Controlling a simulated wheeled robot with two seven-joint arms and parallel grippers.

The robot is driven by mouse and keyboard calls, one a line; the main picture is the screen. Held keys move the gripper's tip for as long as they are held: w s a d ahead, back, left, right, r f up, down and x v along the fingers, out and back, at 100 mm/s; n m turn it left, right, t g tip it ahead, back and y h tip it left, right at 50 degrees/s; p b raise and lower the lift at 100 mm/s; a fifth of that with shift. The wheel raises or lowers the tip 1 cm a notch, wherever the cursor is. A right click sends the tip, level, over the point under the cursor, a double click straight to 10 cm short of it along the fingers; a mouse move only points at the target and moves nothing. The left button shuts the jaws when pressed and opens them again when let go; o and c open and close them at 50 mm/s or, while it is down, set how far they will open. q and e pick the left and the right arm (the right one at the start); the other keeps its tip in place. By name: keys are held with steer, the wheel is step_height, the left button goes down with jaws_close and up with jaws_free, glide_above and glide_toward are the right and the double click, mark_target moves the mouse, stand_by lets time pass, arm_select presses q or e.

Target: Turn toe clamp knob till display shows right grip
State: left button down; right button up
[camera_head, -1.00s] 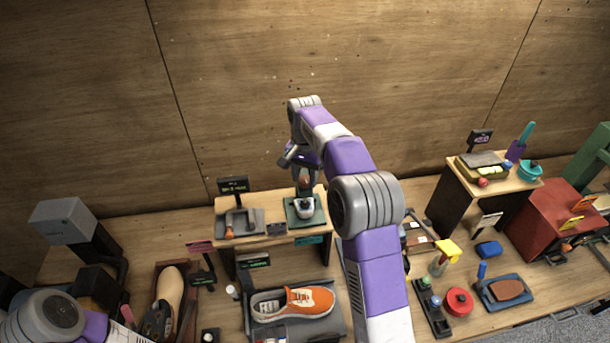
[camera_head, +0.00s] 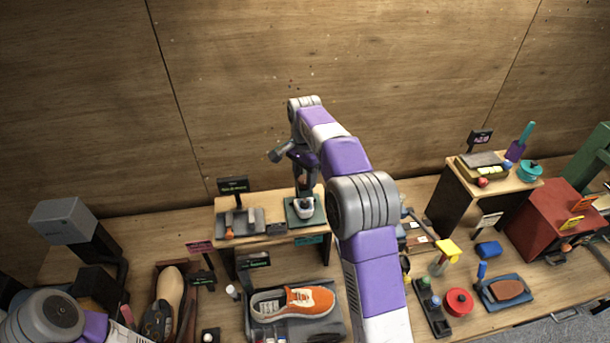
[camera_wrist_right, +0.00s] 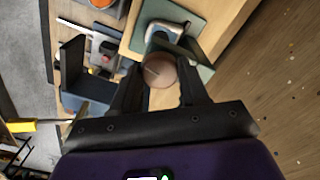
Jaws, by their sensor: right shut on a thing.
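My right gripper (camera_head: 304,190) reaches down to the small shelf at the back centre. In the right wrist view its two dark fingers (camera_wrist_right: 157,78) are shut on a round, brownish-pink knob (camera_wrist_right: 158,70) with a pale line on its top. The pale clamp body (camera_head: 304,208) stands on a green plate (camera_head: 291,216) below the gripper; it also shows in the right wrist view (camera_wrist_right: 163,32). A small black display (camera_head: 233,185) with green text stands at the shelf's left; its text is too small to read. My left arm shows at the lower left, its gripper out of view.
A grey tray (camera_head: 260,218) sits on the shelf left of the clamp. An orange sneaker (camera_head: 310,300) lies on a dark tray below. A red round tin (camera_head: 459,302) and a yellow-topped bottle (camera_head: 447,249) stand to the right. The wooden wall is close behind.

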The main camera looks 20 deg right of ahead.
mark_target(305, 179)
steer(key=o, duration=1.1)
steer(key=shift+c, duration=0.2)
steer(key=shift+r, duration=3.85)
